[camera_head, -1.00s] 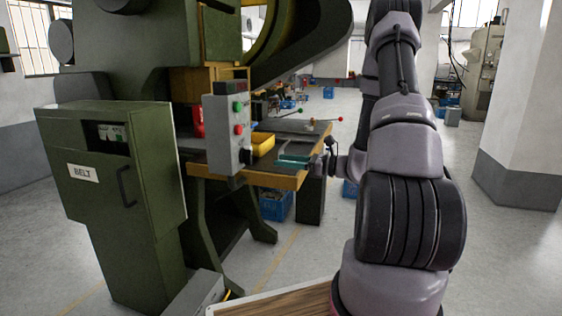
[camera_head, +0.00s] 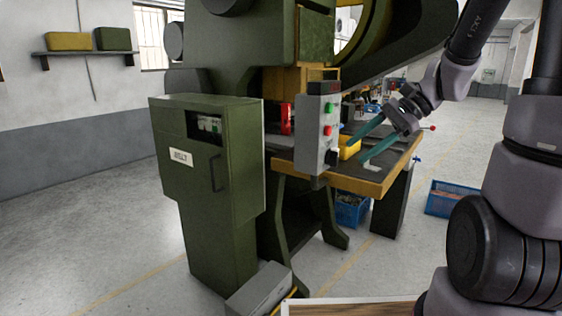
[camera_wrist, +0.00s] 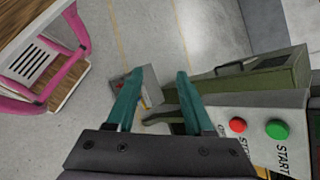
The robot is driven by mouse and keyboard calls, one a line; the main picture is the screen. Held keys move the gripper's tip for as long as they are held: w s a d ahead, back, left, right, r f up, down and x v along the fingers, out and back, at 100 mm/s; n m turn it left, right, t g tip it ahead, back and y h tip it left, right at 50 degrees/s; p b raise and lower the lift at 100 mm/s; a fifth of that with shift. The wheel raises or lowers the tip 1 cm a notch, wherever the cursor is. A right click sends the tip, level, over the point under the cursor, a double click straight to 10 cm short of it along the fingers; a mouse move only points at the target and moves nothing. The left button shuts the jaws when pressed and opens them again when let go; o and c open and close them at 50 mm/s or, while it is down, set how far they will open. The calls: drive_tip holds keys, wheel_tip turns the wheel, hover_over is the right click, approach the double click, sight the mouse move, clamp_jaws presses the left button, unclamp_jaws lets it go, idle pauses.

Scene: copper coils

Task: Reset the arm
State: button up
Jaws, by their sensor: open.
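My gripper (camera_head: 354,156) has two teal fingers and is open, with nothing between them. In the head view it reaches in from the right, in front of the press's worktable (camera_head: 375,187), with the fingers pointing down and left toward the grey control box (camera_head: 317,135). In the wrist view the open fingers (camera_wrist: 160,72) point away over the floor. The control box (camera_wrist: 255,145) lies close to the right finger there, with a red button, a green button and a START label. I cannot tell the exact gap.
The green press cabinet (camera_head: 206,170) stands left of the table. A yellow bin (camera_head: 349,148) sits on the table. Blue crates (camera_head: 447,200) are on the floor beneath and right of it. A grey box (camera_head: 259,289) lies at the cabinet's foot. The floor at left is clear.

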drive_tip(key=s+d+r+n+t+h, duration=0.6)
drive_tip(key=s+r+h, duration=0.1)
drive_tip(key=r, duration=0.3)
drive_tip(key=shift+s+r+n+t+h, duration=0.3)
drive_tip(key=shift+s+r, duration=0.05)
drive_tip(key=shift+s, duration=0.1)
drive_tip(key=shift+a, duration=0.1)
